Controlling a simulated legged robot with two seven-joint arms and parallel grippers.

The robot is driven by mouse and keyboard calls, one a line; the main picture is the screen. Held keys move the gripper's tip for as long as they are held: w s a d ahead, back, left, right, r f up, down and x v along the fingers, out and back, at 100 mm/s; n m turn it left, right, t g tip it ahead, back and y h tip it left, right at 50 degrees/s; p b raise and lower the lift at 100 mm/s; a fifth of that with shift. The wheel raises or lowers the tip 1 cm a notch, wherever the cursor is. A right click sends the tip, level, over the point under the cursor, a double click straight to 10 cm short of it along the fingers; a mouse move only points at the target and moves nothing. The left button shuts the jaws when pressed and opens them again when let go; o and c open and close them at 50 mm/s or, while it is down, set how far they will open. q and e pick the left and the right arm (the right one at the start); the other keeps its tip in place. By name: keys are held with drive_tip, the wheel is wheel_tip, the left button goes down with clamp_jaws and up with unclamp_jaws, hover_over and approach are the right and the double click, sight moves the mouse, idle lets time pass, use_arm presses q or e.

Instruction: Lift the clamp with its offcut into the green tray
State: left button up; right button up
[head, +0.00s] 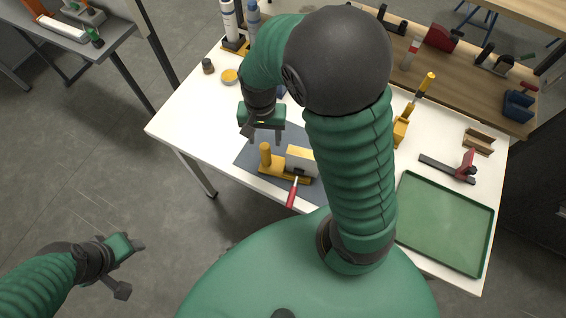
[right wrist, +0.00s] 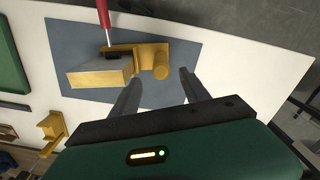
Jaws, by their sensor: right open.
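A yellow clamp (head: 269,163) with a red handle (head: 292,192) lies on the grey mat. A pale block, the offcut (head: 300,156), is at its jaw. In the right wrist view, the clamp's yellow post (right wrist: 161,62) stands just beyond my fingertips, and the offcut (right wrist: 98,74) is to its left. My right gripper (head: 265,139) is open and empty, its fingers apart and pointing down near the post. The green tray (head: 445,222) lies flat and empty at the table's right; part of it shows in the wrist view (right wrist: 11,72). My left gripper (head: 131,268) is open and empty, off the table.
Another yellow clamp (head: 402,130) and a black-and-red clamp (head: 452,168) lie behind the tray, with a brown channel piece (head: 478,141) nearby. A yellow disc (head: 229,76) and dark jar (head: 208,66) stand back left. A wooden shelf (head: 480,85) with tools lines the back. My right arm hides the middle.

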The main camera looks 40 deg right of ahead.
sight(264, 146)
wheel_tip(264, 146, down, 7)
drive_tip(key=shift+w+a+r+b, duration=0.1)
drive_tip(key=shift+r+b, duration=0.1)
drive_tip(key=shift+b, duration=0.25)
drive_tip(key=shift+a+f, duration=0.1)
drive_tip(key=shift+f, duration=0.25)
wheel_tip(264, 146, down, 5)
drive_tip(key=shift+r, duration=0.1)
drive_tip(key=shift+f, duration=0.25)
drive_tip(key=shift+r, duration=0.1)
drive_tip(key=c, duration=0.7)
clamp_jaws()
